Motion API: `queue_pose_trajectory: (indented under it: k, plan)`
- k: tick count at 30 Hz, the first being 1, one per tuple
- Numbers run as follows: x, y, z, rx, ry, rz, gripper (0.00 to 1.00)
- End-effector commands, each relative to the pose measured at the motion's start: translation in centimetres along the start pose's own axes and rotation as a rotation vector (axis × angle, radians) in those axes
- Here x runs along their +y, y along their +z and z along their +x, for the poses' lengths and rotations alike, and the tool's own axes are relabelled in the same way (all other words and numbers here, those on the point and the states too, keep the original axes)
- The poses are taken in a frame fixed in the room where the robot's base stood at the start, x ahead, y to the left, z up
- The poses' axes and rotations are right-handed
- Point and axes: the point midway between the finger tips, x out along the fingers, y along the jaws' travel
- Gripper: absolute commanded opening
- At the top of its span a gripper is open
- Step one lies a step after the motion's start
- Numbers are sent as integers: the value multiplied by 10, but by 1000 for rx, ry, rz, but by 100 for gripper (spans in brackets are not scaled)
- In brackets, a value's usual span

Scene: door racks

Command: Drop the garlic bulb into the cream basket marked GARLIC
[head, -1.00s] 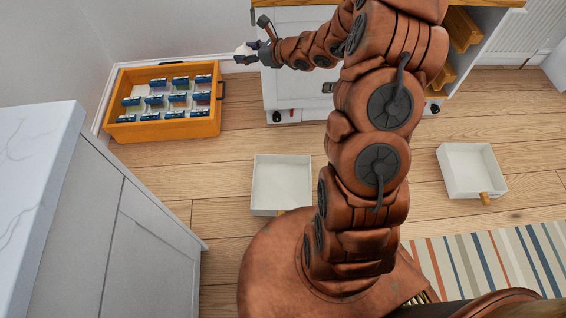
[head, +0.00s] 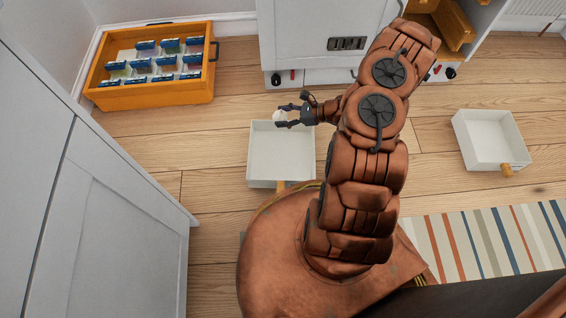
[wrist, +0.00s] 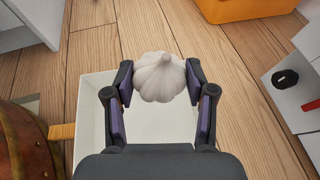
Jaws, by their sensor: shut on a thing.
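The white garlic bulb (head: 279,116) is held between the fingertips of my gripper (head: 287,115). In the wrist view the bulb (wrist: 160,77) sits between the two dark fingers of my gripper (wrist: 160,85), stem side showing. A cream box-shaped basket (head: 282,157) with a wooden handle stands on the floor. My gripper is raised by the basket's far edge in the head view. In the wrist view the basket (wrist: 93,122) lies below and behind the bulb, partly hidden by the gripper. No GARLIC marking is readable on it.
A second cream basket (head: 489,141) with a wooden handle stands to the right. An orange crate (head: 150,92) with rows of blue-labelled compartments is at the back left. A white cabinet (head: 330,45) stands at the back, a grey cabinet (head: 120,215) at left. A striped rug (head: 490,240) lies right.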

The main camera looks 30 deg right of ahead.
Motion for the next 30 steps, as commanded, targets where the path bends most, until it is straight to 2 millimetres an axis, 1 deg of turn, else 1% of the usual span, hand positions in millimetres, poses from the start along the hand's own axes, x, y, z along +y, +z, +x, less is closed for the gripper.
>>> queue_pose_trajectory:
  k: [1,4,8,14,24,30]
  plan:
    - [7,-17,2,-1,8,-1,25]
    - [18,-30,1,-1,21,-8,25]
    - [24,-39,1,-2,28,-11,25]
    - [25,-47,4,-1,31,-12,25]
    - [26,-79,18,-1,30,-12,25]
    - [26,-91,23,-2,29,-12,25]
